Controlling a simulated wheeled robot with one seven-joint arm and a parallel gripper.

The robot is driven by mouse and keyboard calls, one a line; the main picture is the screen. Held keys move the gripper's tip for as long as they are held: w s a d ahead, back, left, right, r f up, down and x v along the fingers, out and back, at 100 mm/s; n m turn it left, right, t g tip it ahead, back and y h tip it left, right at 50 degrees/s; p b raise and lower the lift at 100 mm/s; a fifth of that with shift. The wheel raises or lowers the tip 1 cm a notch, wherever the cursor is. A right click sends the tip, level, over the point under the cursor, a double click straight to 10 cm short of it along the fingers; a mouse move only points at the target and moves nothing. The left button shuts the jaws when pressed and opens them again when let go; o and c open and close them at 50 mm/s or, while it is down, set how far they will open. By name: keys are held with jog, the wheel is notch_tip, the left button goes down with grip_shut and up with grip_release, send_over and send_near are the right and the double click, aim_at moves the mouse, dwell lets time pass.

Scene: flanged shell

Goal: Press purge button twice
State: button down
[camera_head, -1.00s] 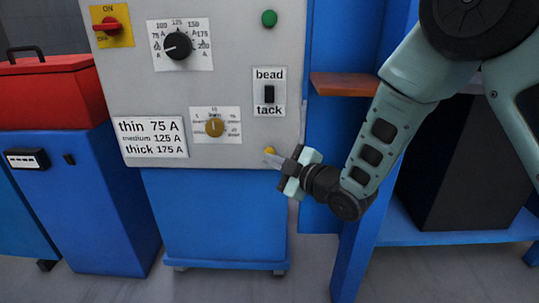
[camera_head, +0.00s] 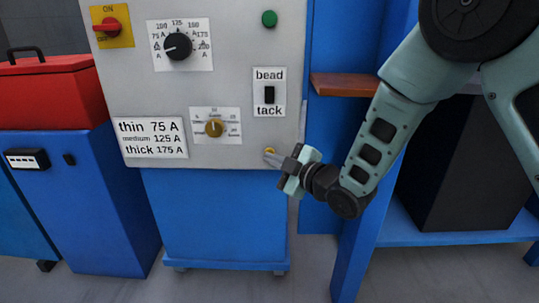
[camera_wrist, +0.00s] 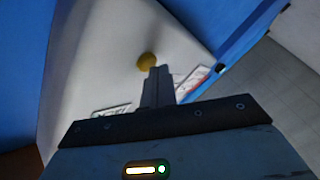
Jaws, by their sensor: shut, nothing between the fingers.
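A small round yellow button (camera_head: 269,151), with no label that I can read, sits at the lower right of the grey machine panel (camera_head: 225,85). I take it for the purge button. The button also shows in the wrist view (camera_wrist: 147,61), just beyond the fingertips. My gripper (camera_head: 271,157) is shut and empty, its tips at the button's lower edge in the head view. The closed fingers show in the wrist view (camera_wrist: 154,72). I cannot tell whether the tips touch the button or whether it is pushed in.
A blue frame with a brown shelf (camera_head: 345,85) stands right of the panel.

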jog(key=shift+w, duration=0.2)
jog(key=shift+s, duration=0.15)
dwell(0.3)
jog(key=shift+s, duration=0.8)
jog(key=s+b, duration=0.1)
jog(key=s, duration=0.4)
jog(key=shift+a+b, duration=0.1)
jog(key=shift+b, duration=0.2)
jog(key=shift+r, duration=0.1)
dwell(2.2)
